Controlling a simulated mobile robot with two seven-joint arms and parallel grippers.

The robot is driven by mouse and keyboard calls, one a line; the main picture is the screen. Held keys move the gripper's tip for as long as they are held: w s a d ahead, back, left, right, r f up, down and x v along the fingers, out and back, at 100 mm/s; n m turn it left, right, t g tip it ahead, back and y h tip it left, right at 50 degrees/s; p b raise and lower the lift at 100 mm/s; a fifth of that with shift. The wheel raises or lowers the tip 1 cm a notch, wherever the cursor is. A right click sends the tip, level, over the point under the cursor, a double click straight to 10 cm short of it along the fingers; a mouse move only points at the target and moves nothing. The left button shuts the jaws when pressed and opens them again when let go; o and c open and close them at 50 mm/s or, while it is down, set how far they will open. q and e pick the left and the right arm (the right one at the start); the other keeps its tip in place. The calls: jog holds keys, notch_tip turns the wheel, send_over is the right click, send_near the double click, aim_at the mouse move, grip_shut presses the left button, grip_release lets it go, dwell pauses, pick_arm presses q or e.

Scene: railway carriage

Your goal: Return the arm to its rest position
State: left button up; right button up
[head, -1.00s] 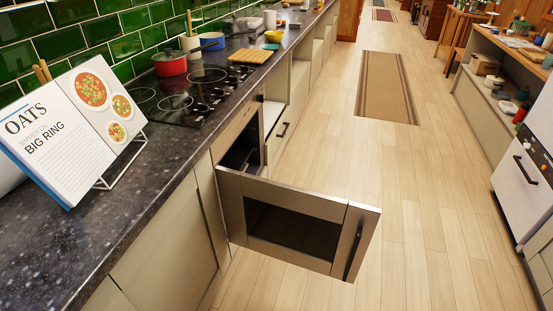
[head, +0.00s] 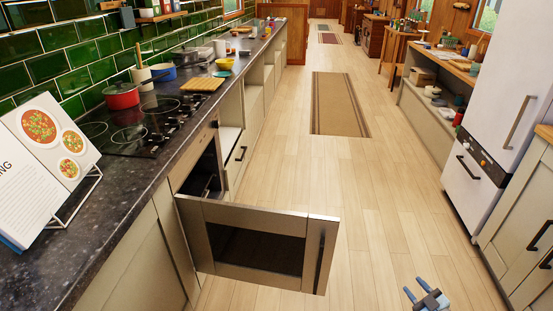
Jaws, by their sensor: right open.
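My right gripper (head: 427,296) shows at the bottom right edge of the head view, above the wooden floor. Its fingers are apart with nothing between them. It is well to the right of the open oven door and does not touch it. Most of my right arm is out of the frame. My left gripper is not in view.
The oven door (head: 258,243) stands open, sticking out from the left counter (head: 60,252) into the aisle. A red pot (head: 122,96) stands on the hob, and a recipe book stands nearer. A white fridge (head: 500,110) is on the right. The middle floor is clear.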

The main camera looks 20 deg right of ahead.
notch_tip(320, 180, up, 3)
jog(key=w+d+n, duration=0.1)
jog(key=d+n, duration=0.1)
jog(key=d, duration=0.1)
jog(key=s+a+r+m+g+y, duration=0.1)
jog(key=s+a+r+m+g, duration=0.15)
jog(key=a, duration=1.25)
jog(key=s+a+r+m+g+y, duration=0.1)
jog(key=s+a+g, duration=0.15)
jog(key=a, duration=1.15)
jog(key=s+a+r+m+g+y, duration=0.1)
jog(key=a+r+g, duration=0.15)
jog(key=a, duration=1.25)
pick_arm(q)
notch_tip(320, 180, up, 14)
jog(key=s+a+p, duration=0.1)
jog(key=p, duration=1.8)
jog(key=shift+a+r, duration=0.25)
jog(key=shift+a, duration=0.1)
pick_arm(e)
notch_tip(320, 180, up, 15)
jog(key=s, duration=0.1)
jog(key=shift+d, duration=0.4)
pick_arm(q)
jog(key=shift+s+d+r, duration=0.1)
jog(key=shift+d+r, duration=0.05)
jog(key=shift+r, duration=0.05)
pick_arm(e)
jog(key=shift+s, duration=0.1)
jog(key=shift+c, duration=0.3)
